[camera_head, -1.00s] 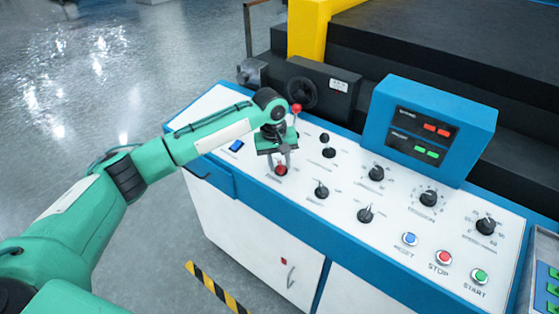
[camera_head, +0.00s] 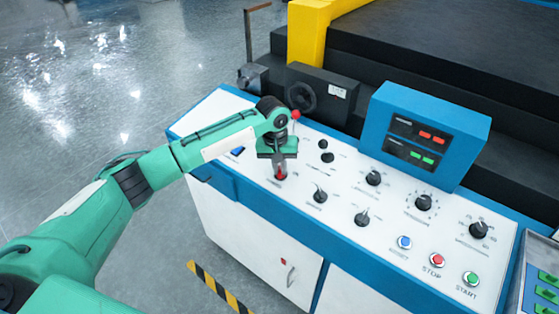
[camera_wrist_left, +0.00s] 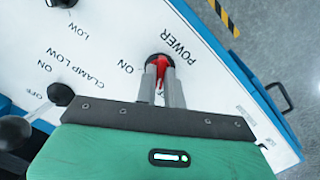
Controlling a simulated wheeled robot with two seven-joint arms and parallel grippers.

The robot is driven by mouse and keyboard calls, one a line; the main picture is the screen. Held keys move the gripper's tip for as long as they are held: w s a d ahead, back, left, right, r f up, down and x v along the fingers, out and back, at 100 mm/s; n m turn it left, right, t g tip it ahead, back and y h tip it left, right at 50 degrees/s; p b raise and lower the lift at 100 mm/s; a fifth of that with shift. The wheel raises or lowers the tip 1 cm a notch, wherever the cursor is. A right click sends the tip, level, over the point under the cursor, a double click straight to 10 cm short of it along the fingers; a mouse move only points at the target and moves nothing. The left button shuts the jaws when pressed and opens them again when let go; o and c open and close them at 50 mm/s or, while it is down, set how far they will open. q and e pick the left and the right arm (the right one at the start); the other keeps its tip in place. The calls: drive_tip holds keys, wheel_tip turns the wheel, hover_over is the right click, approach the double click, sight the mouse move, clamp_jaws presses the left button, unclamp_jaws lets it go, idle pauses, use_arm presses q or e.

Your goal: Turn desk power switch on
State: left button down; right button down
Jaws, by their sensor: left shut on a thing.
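The desk power switch is a red-tipped knob (camera_head: 280,177) at the left part of the white panel. It also shows in the left wrist view as a red handle (camera_wrist_left: 161,66) in a dark round base beside the label POWER, with ON printed to one side. My left gripper (camera_head: 281,166) points down at it. In the left wrist view its two fingers (camera_wrist_left: 161,84) are shut on the red handle, one on each side. The fingers hide part of the switch and any other label near it. My right gripper is in neither view.
The white control desk (camera_head: 215,112) has several black knobs, such as one close to the gripper (camera_head: 320,195). A blue button (camera_head: 238,150) lies left of it, and a blue display box (camera_head: 428,134) stands behind. A black handwheel (camera_head: 300,95) is at the far side.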

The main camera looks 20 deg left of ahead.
use_arm(q)
drive_tip(key=m+p, duration=0.3)
drive_tip(key=shift+r+m+p, duration=0.3)
drive_tip(key=shift+m+p, duration=0.05)
drive_tip(key=shift+m, duration=0.05)
drive_tip(key=m+p, duration=0.3)
drive_tip(key=m, duration=0.1)
drive_tip(key=shift+d+f+y, duration=0.1)
drive_tip(key=shift+y, duration=0.3)
drive_tip(key=m+p, duration=0.2)
drive_tip(key=m, duration=0.2)
drive_tip(key=shift+t, duration=0.3)
drive_tip(key=shift+d+f+m+y+p, duration=0.1)
drive_tip(key=shift+m+y+p, duration=0.35)
drive_tip(key=shift+m, duration=1.25)
drive_tip(key=c, duration=1.5)
unclamp_jaws()
